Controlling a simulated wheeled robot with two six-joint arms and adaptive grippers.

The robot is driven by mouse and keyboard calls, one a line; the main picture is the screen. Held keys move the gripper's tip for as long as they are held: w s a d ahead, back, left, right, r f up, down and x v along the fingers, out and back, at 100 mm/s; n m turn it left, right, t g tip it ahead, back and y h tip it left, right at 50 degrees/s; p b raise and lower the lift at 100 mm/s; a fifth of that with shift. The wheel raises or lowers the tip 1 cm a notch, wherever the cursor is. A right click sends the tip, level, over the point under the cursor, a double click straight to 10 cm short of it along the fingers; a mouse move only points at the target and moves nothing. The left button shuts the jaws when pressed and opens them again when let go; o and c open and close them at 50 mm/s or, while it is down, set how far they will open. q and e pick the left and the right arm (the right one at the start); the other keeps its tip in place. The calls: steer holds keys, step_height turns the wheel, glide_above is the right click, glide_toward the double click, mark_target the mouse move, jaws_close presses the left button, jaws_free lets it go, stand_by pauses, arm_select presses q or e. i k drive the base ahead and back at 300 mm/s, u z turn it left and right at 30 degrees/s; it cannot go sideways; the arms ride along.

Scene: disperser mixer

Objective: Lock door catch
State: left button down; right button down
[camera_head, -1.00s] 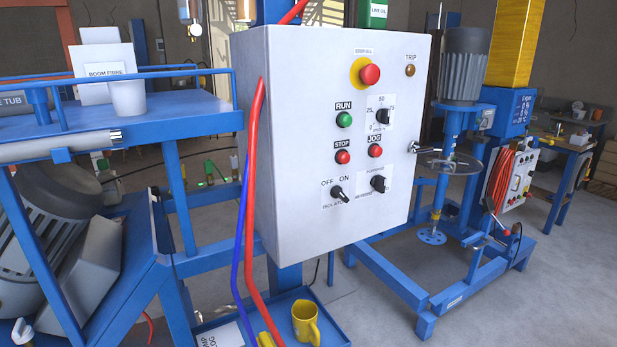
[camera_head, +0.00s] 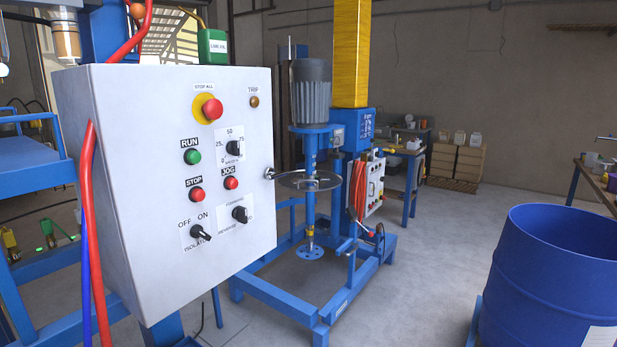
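The white control cabinet (camera_head: 150,254) stands at the left, its door face carrying buttons and knobs. A small metal catch (camera_head: 269,174) sticks out at the right edge of the door, about mid-height. It is small and partly set against the mixer's round guard behind it, so I cannot tell whether it is locked. The door looks flush with the cabinet. Neither of my grippers is in view.
Behind the cabinet stands the blue disperser mixer (camera_head: 309,185) with its grey motor. A large blue drum (camera_head: 545,275) is at the front right. Red and blue hoses (camera_head: 90,230) hang along the cabinet's left. Grey floor is clear between mixer and drum.

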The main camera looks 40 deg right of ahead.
mark_target(274, 174)
steer(key=z, duration=0.25)
steer(key=k, duration=0.45)
steer(key=z, duration=0.8)
steer(key=i, duration=0.5)
steer(key=u, duration=0.05)
